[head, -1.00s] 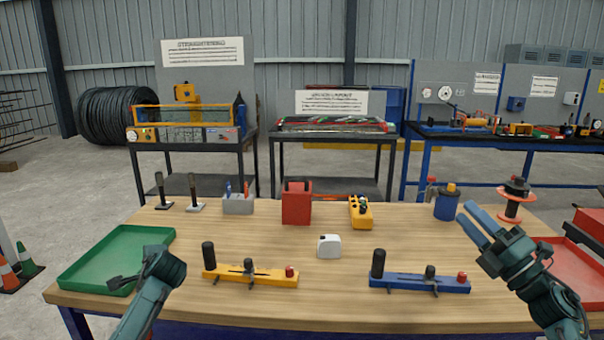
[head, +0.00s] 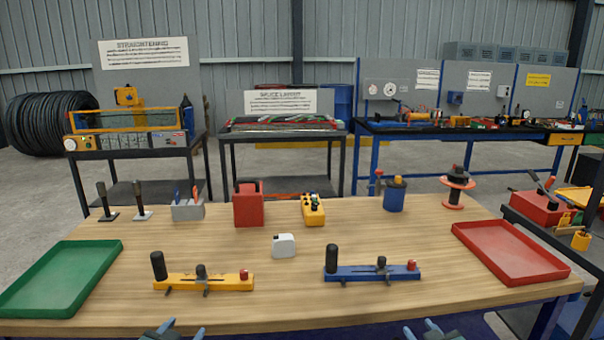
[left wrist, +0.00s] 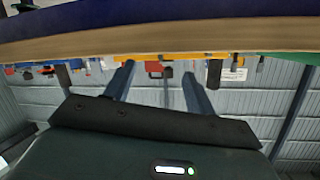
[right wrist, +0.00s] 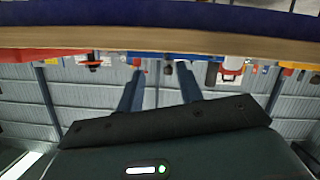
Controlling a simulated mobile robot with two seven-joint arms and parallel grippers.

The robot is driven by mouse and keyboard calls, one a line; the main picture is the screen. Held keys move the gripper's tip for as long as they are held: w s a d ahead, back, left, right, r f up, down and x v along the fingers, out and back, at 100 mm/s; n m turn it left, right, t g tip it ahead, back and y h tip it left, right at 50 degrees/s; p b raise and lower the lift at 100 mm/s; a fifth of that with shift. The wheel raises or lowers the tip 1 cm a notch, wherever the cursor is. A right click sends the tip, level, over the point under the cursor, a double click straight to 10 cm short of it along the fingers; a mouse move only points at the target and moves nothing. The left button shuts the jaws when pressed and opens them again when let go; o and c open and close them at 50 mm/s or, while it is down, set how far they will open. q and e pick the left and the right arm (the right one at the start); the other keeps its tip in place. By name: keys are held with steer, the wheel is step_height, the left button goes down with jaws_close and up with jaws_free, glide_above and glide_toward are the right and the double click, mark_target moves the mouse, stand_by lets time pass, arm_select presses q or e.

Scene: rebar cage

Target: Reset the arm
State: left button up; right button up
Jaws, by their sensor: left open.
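My left gripper (head: 174,330) shows only its fingertips at the bottom edge of the head view, in front of the table's front edge. In the left wrist view its two blue-grey fingers (left wrist: 157,75) stand apart with nothing between them. My right gripper (head: 430,330) likewise shows at the bottom edge of the head view, right of the middle. In the right wrist view its fingers (right wrist: 161,78) stand apart and empty. Both wrist views show the wooden table's edge (left wrist: 150,45) across the top, upside down. The rest of both arms is hidden in the head view.
On the wooden table (head: 300,304) stand a yellow fixture (head: 225,284), a blue fixture (head: 355,273), a white tape measure (head: 284,246) and a red box (head: 248,209). A green tray (head: 62,278) lies left, a red tray (head: 508,252) right. The table's front strip is clear.

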arm_select(q)
steer(key=s+d+f+g+h, duration=0.1)
steer(key=s+d+f, duration=0.2)
steer(key=s, duration=0.6)
steer(key=s+d+f+g, duration=0.1)
steer(key=s+d+f, duration=0.2)
steer(key=s, duration=0.6)
steer(key=s+d+f+g+h, duration=0.1)
steer(key=s+d+f+g, duration=0.1)
steer(key=s+d, duration=0.3)
steer(key=s+f, duration=0.1)
steer(key=s, duration=0.3)
steer(key=shift+d+f+n+h, duration=0.25)
steer(key=shift+n+h, duration=0.05)
steer(key=shift+n, duration=0.1)
arm_select(e)
steer(key=s+a+f+g+y, duration=0.1)
steer(key=s+a+f, duration=0.2)
steer(key=s, duration=0.6)
steer(key=s+a+f+g, duration=0.1)
steer(key=s+a+f, duration=0.2)
steer(key=s, duration=0.6)
steer(key=s+a+f+g+y, duration=0.1)
steer(key=s+a+f+g, duration=0.1)
steer(key=s+a, duration=0.3)
steer(key=s+f, duration=0.1)
steer(key=s, duration=0.3)
steer(key=shift+a+f+m+y, duration=0.25)
steer(key=shift+m+y, duration=0.05)
steer(key=shift+m, duration=0.1)
